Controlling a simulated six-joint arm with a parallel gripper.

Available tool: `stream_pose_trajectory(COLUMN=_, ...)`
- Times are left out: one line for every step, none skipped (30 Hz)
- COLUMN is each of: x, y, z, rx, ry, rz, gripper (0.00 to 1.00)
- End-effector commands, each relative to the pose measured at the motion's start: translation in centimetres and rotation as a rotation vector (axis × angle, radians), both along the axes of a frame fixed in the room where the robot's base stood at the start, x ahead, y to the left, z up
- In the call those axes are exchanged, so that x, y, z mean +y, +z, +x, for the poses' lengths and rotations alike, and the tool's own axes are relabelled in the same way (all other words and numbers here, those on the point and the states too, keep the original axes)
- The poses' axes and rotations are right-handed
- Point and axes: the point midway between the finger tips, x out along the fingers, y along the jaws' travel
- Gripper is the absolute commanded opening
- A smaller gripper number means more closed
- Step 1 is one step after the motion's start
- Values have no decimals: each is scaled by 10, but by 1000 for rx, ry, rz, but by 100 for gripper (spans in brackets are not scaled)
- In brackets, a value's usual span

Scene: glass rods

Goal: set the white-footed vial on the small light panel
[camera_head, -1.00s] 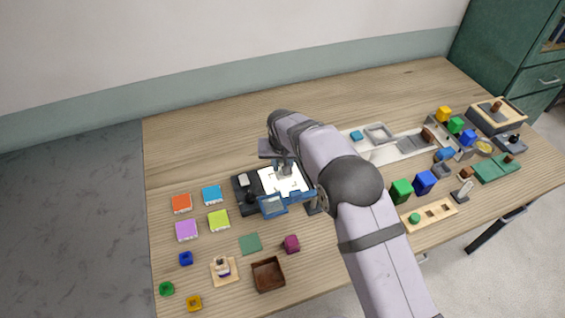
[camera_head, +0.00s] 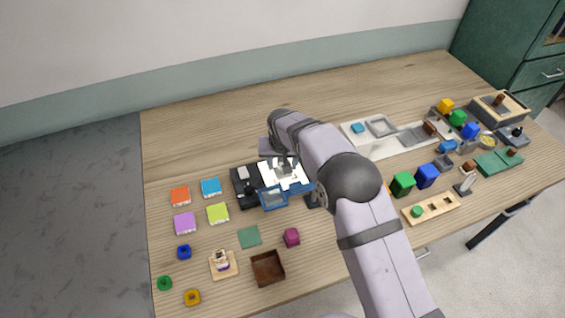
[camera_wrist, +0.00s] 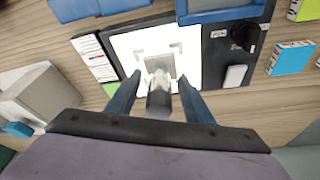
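The small light panel (camera_wrist: 125,45) is a bright white plate with grey corner marks, set in a dark case; it also shows in the head view (camera_head: 294,180). A grey, partly clear vial (camera_wrist: 158,82) is over the panel, between the fingers of my gripper (camera_wrist: 160,92). The fingers stand apart, with white panel showing between each finger and the vial. The vial's foot is not clearly visible, and I cannot tell whether it touches the panel. In the head view, my wrist covers part of the gripper, and the vial is too small to make out.
A blue-rimmed part (camera_head: 273,199) stands at the panel's front edge. A dark unit with a black knob (camera_wrist: 244,34) adjoins the panel. Coloured blocks, a brown tray (camera_head: 267,268) and a green mat (camera_head: 250,237) lie nearer.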

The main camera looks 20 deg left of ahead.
Motion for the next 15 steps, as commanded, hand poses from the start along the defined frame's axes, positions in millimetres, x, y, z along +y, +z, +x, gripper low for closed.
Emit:
stream_pose_trajectory(x=0, y=0, z=0, rx=0, ry=0, rz=0, gripper=47)
stream_pose_trajectory(x=0, y=0, z=0, rx=0, ry=0, rz=0, gripper=47)
stream_pose_trajectory(x=0, y=0, z=0, rx=0, ry=0, rz=0, gripper=47)
stream_pose_trajectory(x=0, y=0, z=0, rx=0, ry=0, rz=0, gripper=47)
stream_pose_trajectory(x=0, y=0, z=0, rx=1, ry=0, rz=0, gripper=47)
stream_pose_trajectory(x=0, y=0, z=0, rx=1, ry=0, rz=0, gripper=47)
stream_pose_trajectory(x=0, y=0, z=0, rx=1, ry=0, rz=0, gripper=47)
stream_pose_trajectory(x=0, y=1, z=0, rx=0, ry=0, rz=0, gripper=47)
stream_pose_trajectory(x=0, y=2, z=-1, rx=0, ry=0, rz=0, gripper=47)
stream_pose_trajectory(x=0, y=3, z=-1, rx=0, ry=0, rz=0, gripper=47)
stream_pose_trajectory(x=0, y=5, z=-1, rx=-1, ry=0, rz=0, gripper=47)
stream_pose_trajectory(x=-1, y=7, z=-2, rx=-1, ry=0, rz=0, gripper=47)
stream_pose_trajectory(x=-1, y=10, z=-3, rx=-1, ry=0, rz=0, gripper=47)
stream_pose_trajectory(x=-1, y=12, z=-4, rx=0, ry=0, rz=0, gripper=47)
stream_pose_trajectory(x=-2, y=16, z=-5, rx=-1, ry=0, rz=2, gripper=47)
